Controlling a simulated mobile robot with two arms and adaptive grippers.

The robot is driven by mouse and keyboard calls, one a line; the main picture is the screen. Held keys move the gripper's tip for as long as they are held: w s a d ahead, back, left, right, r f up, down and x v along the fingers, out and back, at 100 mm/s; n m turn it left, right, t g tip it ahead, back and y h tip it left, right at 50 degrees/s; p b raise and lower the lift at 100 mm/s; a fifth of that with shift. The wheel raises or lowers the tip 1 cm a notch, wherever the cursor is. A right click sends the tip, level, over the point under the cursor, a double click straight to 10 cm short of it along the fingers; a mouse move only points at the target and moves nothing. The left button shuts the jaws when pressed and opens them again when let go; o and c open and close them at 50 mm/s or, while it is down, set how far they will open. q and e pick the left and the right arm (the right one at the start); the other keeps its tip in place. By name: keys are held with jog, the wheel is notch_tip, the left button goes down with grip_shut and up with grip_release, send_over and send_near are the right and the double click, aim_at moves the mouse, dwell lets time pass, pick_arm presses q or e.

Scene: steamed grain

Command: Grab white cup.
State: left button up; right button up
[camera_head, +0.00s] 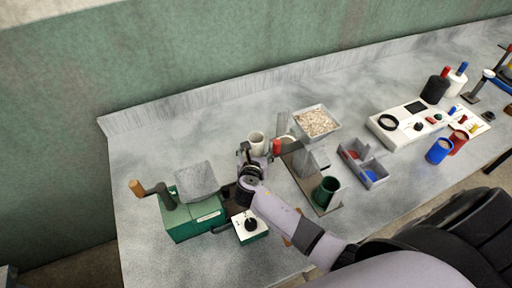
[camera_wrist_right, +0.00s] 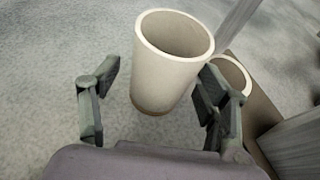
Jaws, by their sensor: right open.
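The white cup (camera_head: 257,143) stands on the grey counter, just beyond my right gripper (camera_head: 253,158) in the head view. In the right wrist view the white cup (camera_wrist_right: 171,68) is upright and empty, with a brownish base. My right gripper (camera_wrist_right: 160,98) is open, with one finger on each side of the cup's lower part. The right finger is close to the cup wall; I cannot tell if it touches. A wider gap shows on the left side. My left gripper is not in view.
A second pale round rim (camera_wrist_right: 232,75) stands close right of the cup. A green machine with a crank (camera_head: 192,216) is at the left. A stand with a tray of grain (camera_head: 316,122) and a green cup (camera_head: 326,191) is at the right. The counter behind the cup is clear.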

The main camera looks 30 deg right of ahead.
jog(key=shift+w+d+f, duration=0.3)
jog(key=shift+w, duration=0.2)
jog(key=shift+s, duration=0.1)
jog(key=shift+c, duration=0.5)
jog(key=c, duration=1.2)
jog(key=shift+r, duration=0.1)
